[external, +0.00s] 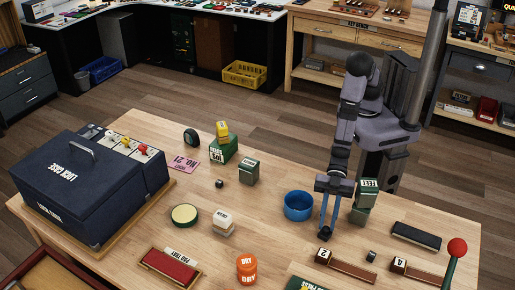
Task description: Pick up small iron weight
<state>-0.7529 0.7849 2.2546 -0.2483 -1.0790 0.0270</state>
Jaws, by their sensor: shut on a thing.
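My gripper (325,240), with blue fingers, points down at the right part of the wooden table, just right of and in front of a blue bowl. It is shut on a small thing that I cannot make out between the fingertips. The fingertips appear close to the white block marked 2 (324,258) on a brown strip; I cannot tell whether they touch it. A small dark weight-like piece (371,256) sits on the table between the strips marked 2 and 4. Another small dark round piece (220,183) lies farther left. I cannot tell which is the iron weight.
The blue bowl (298,206) is beside my gripper. Green boxes (363,202) stand close to its right. A dark block (415,236) and a red-knobbed lever (456,250) are at the right. A large dark case (85,190) fills the table's left. The table's middle has free room.

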